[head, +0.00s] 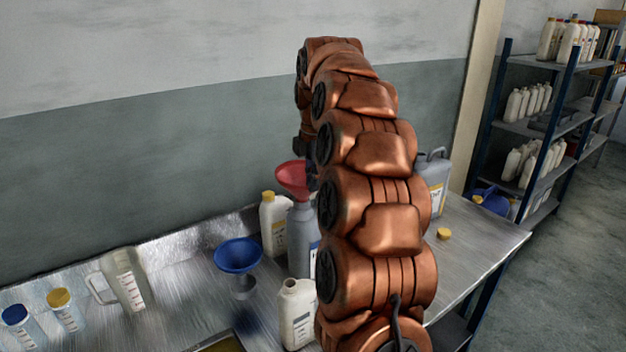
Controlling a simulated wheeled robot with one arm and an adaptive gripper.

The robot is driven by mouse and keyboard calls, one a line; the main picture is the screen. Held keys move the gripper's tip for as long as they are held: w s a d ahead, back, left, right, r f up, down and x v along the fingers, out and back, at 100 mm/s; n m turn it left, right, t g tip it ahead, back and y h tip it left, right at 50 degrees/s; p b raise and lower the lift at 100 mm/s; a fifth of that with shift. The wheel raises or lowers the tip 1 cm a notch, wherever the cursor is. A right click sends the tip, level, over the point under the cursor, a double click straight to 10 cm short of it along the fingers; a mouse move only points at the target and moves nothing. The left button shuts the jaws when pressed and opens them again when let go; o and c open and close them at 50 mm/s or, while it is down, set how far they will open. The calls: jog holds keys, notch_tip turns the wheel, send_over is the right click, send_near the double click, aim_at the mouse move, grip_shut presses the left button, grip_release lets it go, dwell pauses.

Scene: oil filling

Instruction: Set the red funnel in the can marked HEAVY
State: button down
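The red funnel (291,176) is upright, mouth up, directly above a grey bottle-shaped can (300,240). I cannot tell whether its spout is inside the can's neck or just above it. The can's label is mostly hidden behind my arm, so I cannot read any marking. My gripper (309,172) is a small dark shape at the funnel's right rim, mostly hidden. I cannot see whether its fingers close on the funnel.
A blue funnel (238,256) stands left of the grey can. White bottles stand behind it (272,225) and in front (297,313). A clear jug (124,280) and capped containers are at left. A yellow cap (444,233) lies on the clear right part of the metal bench (485,240).

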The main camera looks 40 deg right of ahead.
jog(key=shift+f, duration=0.3)
jog(key=c, duration=1.2)
grip_release()
jog(key=shift+c, duration=0.2)
jog(key=shift+r, duration=0.1)
